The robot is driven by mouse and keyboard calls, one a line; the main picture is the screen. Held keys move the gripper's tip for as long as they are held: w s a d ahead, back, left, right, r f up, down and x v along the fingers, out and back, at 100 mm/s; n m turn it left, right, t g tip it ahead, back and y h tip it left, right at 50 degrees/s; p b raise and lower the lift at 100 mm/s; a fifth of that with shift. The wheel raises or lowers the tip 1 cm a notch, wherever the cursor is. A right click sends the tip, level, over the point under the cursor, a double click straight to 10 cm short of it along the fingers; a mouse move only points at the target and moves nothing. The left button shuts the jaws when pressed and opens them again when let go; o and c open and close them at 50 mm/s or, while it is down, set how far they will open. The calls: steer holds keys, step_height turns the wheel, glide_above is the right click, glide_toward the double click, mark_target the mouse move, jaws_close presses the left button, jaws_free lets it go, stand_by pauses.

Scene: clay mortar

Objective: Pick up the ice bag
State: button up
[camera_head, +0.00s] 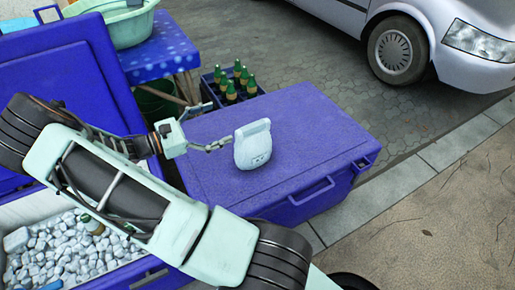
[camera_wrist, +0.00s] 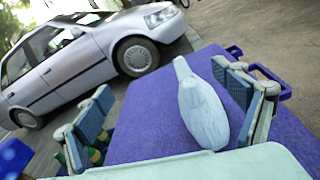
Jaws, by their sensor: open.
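The ice bag (camera_head: 252,147) is a pale white bag with a narrower top and small dark marks on its front. It stands on the blue lid of a closed cooler (camera_head: 300,160). My gripper (camera_head: 217,125) is open and empty, just left of the bag in the head view. In the wrist view the ice bag (camera_wrist: 203,110) shows between the two spread fingers (camera_wrist: 165,82), much closer to the right finger. Whether that finger touches the bag I cannot tell.
An open blue cooler with loose ice (camera_head: 70,245) lies at the lower left. A crate of green bottles (camera_head: 232,85) stands behind the closed cooler. A blue table (camera_head: 158,50) carries a green basin (camera_head: 125,22). A silver car (camera_head: 440,40) is parked at the back right.

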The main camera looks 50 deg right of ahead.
mark_target(253, 135)
steer(key=f+n, duration=0.1)
steer(key=f, duration=0.2)
steer(key=s+f, duration=0.1)
steer(key=f, duration=0.2)
steer(key=s+f+n+b, duration=0.1)
steer(key=f, duration=0.2)
steer(key=shift+s+a+f+n+h, duration=0.2)
steer(key=shift+a+f+n+h, duration=0.1)
steer(key=shift+h, duration=0.1)
steer(key=shift+s+d+f, duration=0.15)
steer(key=shift+s+d, duration=0.05)
steer(key=shift+d, duration=0.2)
steer(key=x, duration=0.3)
steer(key=shift+s+d+b, duration=0.1)
steer(key=shift+d+b, duration=0.3)
steer(key=shift+b+x, duration=0.9)
steer(key=shift+x, duration=2.25)
steer(key=c, duration=2.1)
steer(key=shift+r, duration=0.35)
steer(key=shift+c, duration=0.4)
